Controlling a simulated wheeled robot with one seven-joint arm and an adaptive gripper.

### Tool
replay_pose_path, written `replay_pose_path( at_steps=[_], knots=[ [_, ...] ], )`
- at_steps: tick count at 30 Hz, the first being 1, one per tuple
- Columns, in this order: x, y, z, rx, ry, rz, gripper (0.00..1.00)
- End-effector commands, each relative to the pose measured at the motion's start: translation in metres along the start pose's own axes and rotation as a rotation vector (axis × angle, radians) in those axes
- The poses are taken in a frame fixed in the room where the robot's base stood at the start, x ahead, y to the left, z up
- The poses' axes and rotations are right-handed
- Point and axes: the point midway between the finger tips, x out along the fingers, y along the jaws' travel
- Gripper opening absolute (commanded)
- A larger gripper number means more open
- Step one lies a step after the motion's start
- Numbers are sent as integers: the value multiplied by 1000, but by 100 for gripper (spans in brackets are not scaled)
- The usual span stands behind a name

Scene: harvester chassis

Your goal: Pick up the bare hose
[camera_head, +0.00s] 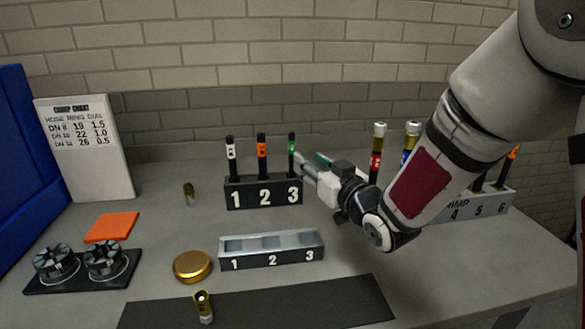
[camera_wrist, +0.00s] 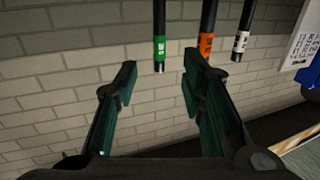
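Three black hoses stand upright in a black rack (camera_head: 263,206) numbered 1, 2, 3: a white-banded hose (camera_head: 231,160) at 1, an orange-banded hose (camera_head: 262,158) at 2 and a green-banded hose (camera_head: 292,158) at 3. No metal fitting shows on their tops. My gripper (camera_head: 308,165) is just right of the green-banded hose. In the wrist view, my gripper (camera_wrist: 160,70) is open, and the free end of the green-banded hose (camera_wrist: 160,45) appears between the fingertips. I cannot tell whether it lies within their reach. The orange-banded hose (camera_wrist: 206,40) is close to one finger.
Red-banded (camera_head: 376,160) and blue-banded (camera_head: 410,150) hoses with brass-coloured tops stand behind my arm. A grey rack (camera_head: 470,207) is at right. A numbered tray (camera_head: 271,249), gold disc (camera_head: 193,266), brass fittings (camera_head: 203,307) and black dials (camera_head: 105,262) occupy the table.

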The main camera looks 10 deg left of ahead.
Motion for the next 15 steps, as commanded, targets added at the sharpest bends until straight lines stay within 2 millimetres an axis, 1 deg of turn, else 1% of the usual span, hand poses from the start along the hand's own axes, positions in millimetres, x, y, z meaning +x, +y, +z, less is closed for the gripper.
replay_pose_path(
  at_steps=[1, 6, 9, 13, 15],
  knots=[
    [11, -1, 0, 0, 0, -2, 37],
    [38, 0, 0, 0, -1, 0, 37],
    [47, 0, 0, 0, -1, 0, 37],
    [53, 0, 0, 0, -2, 0, 37],
    [60, 0, -2, 0, 0, 0, 37]
  ],
)
